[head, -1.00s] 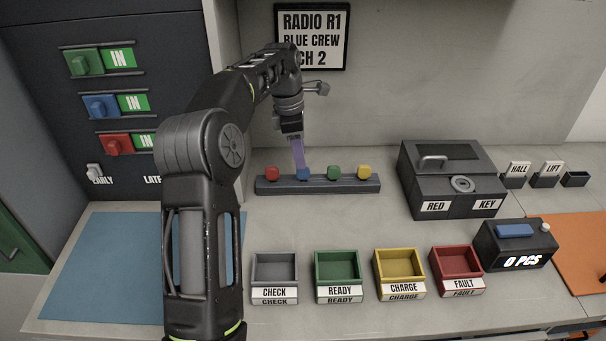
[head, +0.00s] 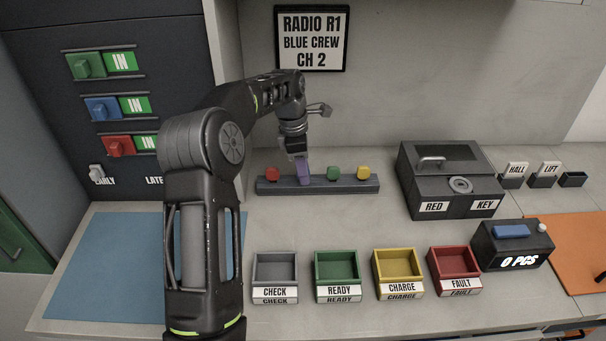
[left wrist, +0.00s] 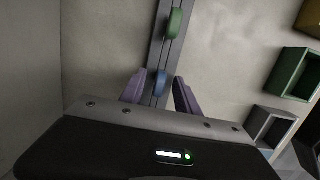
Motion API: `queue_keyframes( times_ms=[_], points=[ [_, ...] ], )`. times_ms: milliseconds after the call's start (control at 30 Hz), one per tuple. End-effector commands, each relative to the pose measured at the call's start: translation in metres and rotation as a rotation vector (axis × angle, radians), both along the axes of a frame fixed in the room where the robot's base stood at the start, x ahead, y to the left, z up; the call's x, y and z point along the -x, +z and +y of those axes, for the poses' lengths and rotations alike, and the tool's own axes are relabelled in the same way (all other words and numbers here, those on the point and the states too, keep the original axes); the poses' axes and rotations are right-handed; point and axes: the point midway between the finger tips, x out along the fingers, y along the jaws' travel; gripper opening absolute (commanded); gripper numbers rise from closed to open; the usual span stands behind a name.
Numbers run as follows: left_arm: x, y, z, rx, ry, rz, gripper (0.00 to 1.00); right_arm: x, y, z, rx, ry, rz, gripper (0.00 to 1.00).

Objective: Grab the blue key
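The blue key (left wrist: 161,84) stands in the dark key rack (head: 270,186), between the red key (head: 272,174) and the green key (head: 333,173). In the head view my gripper hides the blue key. My left gripper (head: 304,180) is down at the rack over the blue key's place. In the left wrist view its two purple fingers (left wrist: 160,92) are spread apart, one on each side of the blue key, with gaps between. The yellow key (head: 363,173) is at the rack's right end. My right gripper is not in view.
Check (head: 257,281), ready (head: 337,282), charge (head: 398,279) and fault (head: 455,276) trays line the front. A dark box labelled RED KEY (head: 437,190) stands right of the rack. A blue mat (head: 105,262) lies at left. The counter between rack and trays is clear.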

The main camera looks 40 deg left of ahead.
Motion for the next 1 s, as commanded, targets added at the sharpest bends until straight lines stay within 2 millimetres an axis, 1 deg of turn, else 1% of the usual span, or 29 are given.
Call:
queue_keyframes(
  times_ms=[67, 533, 1000],
  points=[
    [0.0, 0.0002, 0.0, 0.0, 0.0, 0.0, 0.38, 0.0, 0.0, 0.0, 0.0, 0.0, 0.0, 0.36],
    [0.0, 0.0002, 0.0, 0.0, 0.0, 0.0, 0.0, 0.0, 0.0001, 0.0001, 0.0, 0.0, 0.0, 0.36],
    [0.0, 0.0002, 0.0, 0.0, 0.0, 0.0, 0.0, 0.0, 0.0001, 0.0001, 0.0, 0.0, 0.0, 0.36]
  ],
)
